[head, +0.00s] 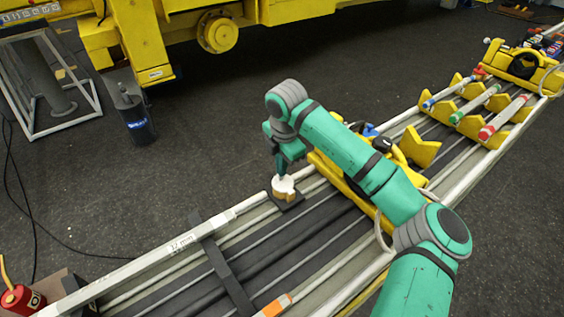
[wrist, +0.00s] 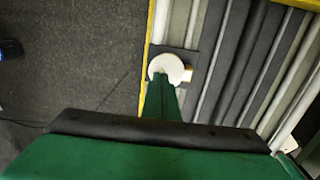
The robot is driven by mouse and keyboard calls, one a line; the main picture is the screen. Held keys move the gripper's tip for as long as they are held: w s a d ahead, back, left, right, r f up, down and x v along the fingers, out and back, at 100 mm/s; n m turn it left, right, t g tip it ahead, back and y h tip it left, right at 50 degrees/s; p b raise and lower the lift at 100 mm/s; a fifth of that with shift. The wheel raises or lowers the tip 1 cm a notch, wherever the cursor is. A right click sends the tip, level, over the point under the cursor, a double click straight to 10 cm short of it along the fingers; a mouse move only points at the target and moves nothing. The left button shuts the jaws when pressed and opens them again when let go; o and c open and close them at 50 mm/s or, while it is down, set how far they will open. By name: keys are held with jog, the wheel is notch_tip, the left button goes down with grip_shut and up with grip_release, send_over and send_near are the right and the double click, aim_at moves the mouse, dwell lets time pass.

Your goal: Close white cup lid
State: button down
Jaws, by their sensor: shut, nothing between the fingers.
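The white cup lid (head: 283,184) sits at the top of a small tan cup (head: 284,194) on a dark square pad (head: 287,203) on the boom. In the wrist view the lid shows as a round white disc (wrist: 167,68), with a bit of the tan cup (wrist: 188,75) at its right. My gripper (head: 281,174) points down right over the lid, its fingers shut with nothing between them. In the wrist view the green fingertips (wrist: 163,88) overlap the lid's lower edge. I cannot tell whether they touch it or whether the lid is fully seated.
The boom's pale rails (head: 180,243) run diagonally, with a dark crossbar (head: 225,264) to the lower left. Yellow brackets (head: 420,148) stand to the right. A black canister (head: 132,113) stands on the floor, and a red can (head: 20,298) is at the lower left. The floor left of the boom is mostly clear.

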dwell(0.3)
jog(key=shift+w+a+f, duration=0.25)
jog(key=shift+w+f, duration=0.1)
jog(key=shift+f, duration=0.45)
jog(key=shift+w+r, duration=0.15)
jog(key=shift+r, duration=1.1)
notch_tip(320, 180, up, 13)
jog(key=s, duration=0.1)
jog(key=shift+f, duration=0.15)
